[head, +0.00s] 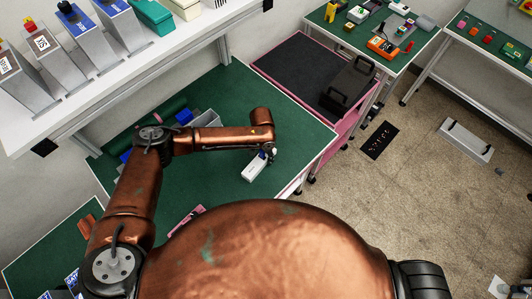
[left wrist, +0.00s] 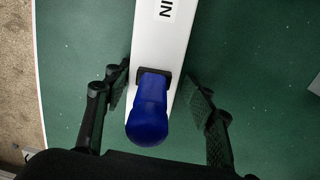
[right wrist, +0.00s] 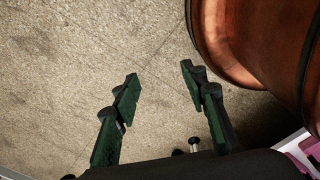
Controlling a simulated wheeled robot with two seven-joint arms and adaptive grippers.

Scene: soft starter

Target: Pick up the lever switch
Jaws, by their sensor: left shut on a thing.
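The lever switch, a white box with a blue lever, lies over the green table top near its right edge; its white body (head: 256,168) shows in the head view. In the left wrist view, the blue lever (left wrist: 149,108) and the white body (left wrist: 164,40) with black lettering are between the fingers. My left gripper (head: 268,153) is shut on the switch; the left wrist view (left wrist: 158,100) shows a finger on each side. Whether the switch touches the table is hard to tell. My right gripper (right wrist: 158,80) is open and empty above the floor.
The green table (head: 215,170) has bare space around the switch. Grey bins (head: 205,119) stand behind my left arm. A white shelf (head: 130,85) with several devices overhangs the back left. A pink-edged cart (head: 300,75) with a black case (head: 348,88) stands beyond the table.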

